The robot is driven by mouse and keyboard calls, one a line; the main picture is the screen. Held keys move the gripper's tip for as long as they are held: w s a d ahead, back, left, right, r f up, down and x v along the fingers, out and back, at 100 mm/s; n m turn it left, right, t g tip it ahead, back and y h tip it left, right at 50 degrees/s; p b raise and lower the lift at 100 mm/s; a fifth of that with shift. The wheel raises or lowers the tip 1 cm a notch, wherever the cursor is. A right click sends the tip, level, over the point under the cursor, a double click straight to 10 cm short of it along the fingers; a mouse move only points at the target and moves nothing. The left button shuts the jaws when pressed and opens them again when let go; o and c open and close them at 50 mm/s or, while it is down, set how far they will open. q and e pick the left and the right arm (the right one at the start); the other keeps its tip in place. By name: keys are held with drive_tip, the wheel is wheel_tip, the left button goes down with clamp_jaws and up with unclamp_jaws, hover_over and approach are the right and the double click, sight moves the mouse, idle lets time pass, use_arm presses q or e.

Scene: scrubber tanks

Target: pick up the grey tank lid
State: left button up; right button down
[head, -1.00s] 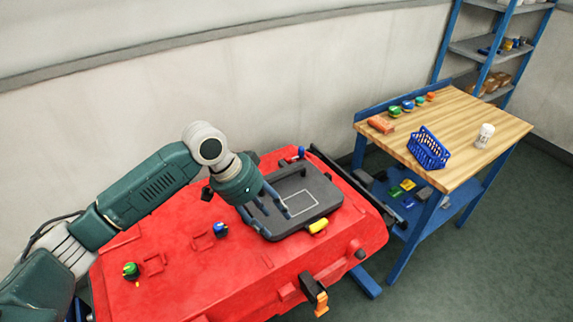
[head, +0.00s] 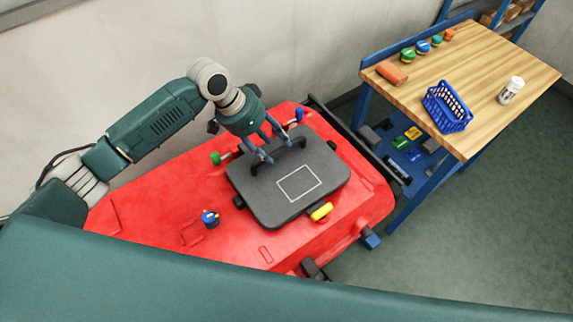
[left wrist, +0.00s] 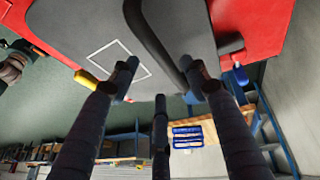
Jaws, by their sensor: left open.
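The grey tank lid (head: 262,205) lies flat on the red tank (head: 150,215), with a pale rectangle outline on it. A black bar handle (head: 282,148) stands near its back edge. My left gripper (head: 278,150) is open, pointing down at the handle; its fingers partly hide it. In the left wrist view, the lid (left wrist: 75,25) and the dark handle (left wrist: 158,40) show between the spread fingers of the gripper (left wrist: 161,78). I cannot tell whether any finger touches the handle. My right gripper is not in view.
Coloured latches sit around the lid: yellow (head: 321,212), green (head: 216,158) and blue (head: 299,114). A wooden-topped bench (head: 470,75) with a blue basket (head: 436,118) stands right. A wall is behind. My own teal part fills the foreground.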

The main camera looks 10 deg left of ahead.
sight(279, 151)
use_arm(q)
drive_tip(key=shift+w+d+f, duration=0.15)
drive_tip(key=shift+f, duration=0.15)
drive_tip(key=p+x, duration=0.2)
drive_tip(key=x, duration=0.1)
drive_tip(key=shift+w+f, duration=0.15)
drive_tip(key=shift+f, duration=0.2)
drive_tip(key=shift+d+f, duration=0.15)
drive_tip(key=shift+f, duration=0.45)
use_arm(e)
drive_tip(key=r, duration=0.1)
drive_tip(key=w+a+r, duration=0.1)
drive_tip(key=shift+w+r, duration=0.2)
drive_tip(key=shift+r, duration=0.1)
use_arm(q)
drive_tip(key=shift+c, duration=0.5)
clamp_jaws()
drive_tip(key=shift+w, duration=0.1)
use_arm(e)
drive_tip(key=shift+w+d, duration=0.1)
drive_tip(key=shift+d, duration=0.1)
